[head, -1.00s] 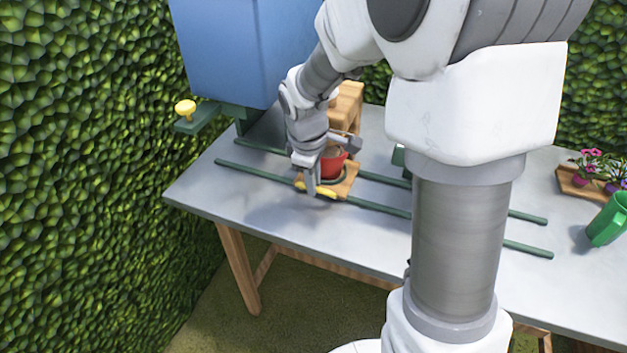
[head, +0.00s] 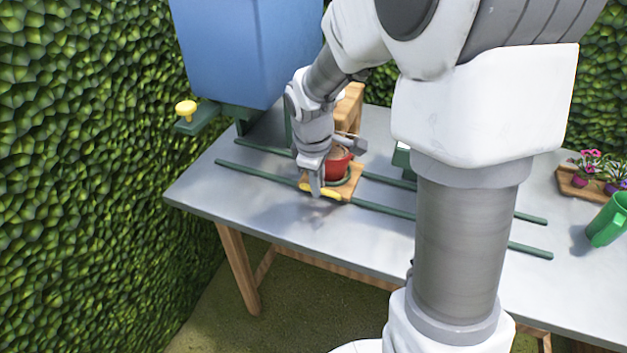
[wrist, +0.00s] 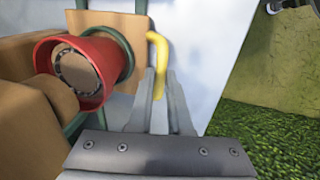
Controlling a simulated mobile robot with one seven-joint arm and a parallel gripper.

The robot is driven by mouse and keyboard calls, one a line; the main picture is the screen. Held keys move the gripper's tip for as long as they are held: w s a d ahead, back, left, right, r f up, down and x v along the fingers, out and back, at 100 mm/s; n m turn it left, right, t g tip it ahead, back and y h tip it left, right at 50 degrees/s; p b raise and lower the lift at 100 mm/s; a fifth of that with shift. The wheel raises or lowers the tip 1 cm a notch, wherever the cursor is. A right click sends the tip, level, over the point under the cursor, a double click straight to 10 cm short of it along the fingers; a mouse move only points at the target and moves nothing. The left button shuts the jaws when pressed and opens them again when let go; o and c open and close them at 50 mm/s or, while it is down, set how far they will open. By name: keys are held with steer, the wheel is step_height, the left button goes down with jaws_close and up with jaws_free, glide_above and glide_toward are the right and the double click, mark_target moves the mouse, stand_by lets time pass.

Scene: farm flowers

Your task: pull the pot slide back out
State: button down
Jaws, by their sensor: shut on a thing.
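The pot slide (head: 345,187) is a small wooden board on green rails on the grey table. A red pot (head: 336,162) with a brownish top stands on it in a green ring. The yellow handle (head: 328,194) is at the slide's front edge. My gripper (head: 316,190) points down at the front of the slide and is shut on the yellow handle. In the wrist view the fingers (wrist: 160,95) close around the yellow handle (wrist: 157,50), beside the red pot (wrist: 105,75); the slide board (wrist: 120,27) shows behind.
A blue hopper (head: 245,50) with a yellow knob (head: 186,107) stands at the table's left end. Green rails (head: 385,208) run along the table (head: 270,220). A flower tray (head: 575,183) and green watering can (head: 608,220) are at the right. A hedge lies to the left.

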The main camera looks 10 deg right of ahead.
steer(key=s+d, duration=0.1)
steer(key=d, duration=0.1)
steer(key=s+d+p, duration=0.1)
steer(key=s+d, duration=0.1)
steer(key=d, duration=0.1)
steer(key=s+d, duration=0.2)
steer(key=shift+s+d, duration=0.15)
steer(key=c, duration=0.8)
jaws_free()
steer(key=shift+c, duration=0.2)
step_height(320, 180, up, 17)
steer(key=s+a+p, duration=0.2)
steer(key=p, duration=0.3)
steer(key=shift+s, duration=0.3)
